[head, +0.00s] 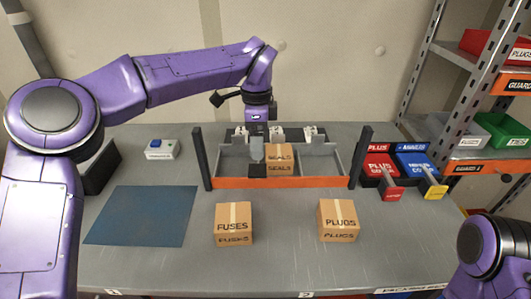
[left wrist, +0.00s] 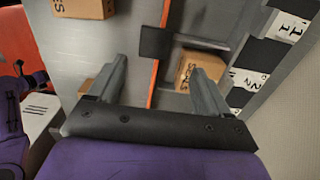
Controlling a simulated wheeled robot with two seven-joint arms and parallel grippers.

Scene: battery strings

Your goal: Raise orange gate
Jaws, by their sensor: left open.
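The orange gate (head: 285,182) is a low strip along the front of a grey tray between two dark posts. It looks down, with its lower edge near the table. A black tab (head: 257,171) stands at its top edge. My left gripper (head: 257,153) hangs above the tab, pointing down. In the left wrist view, its open fingers (left wrist: 158,85) lie on either side of the gate's thin orange edge (left wrist: 153,90), with the black tab (left wrist: 155,42) beyond them. The gripper holds nothing. My right gripper is out of view; only part of that arm shows.
A SEALS box (head: 281,167) sits in the tray close to the left gripper. FUSES (head: 233,225) and PLUGS (head: 339,221) boxes stand in front. A blue mat (head: 142,215) lies left; red (head: 378,167) and blue (head: 416,164) bins stand right. The middle front is clear.

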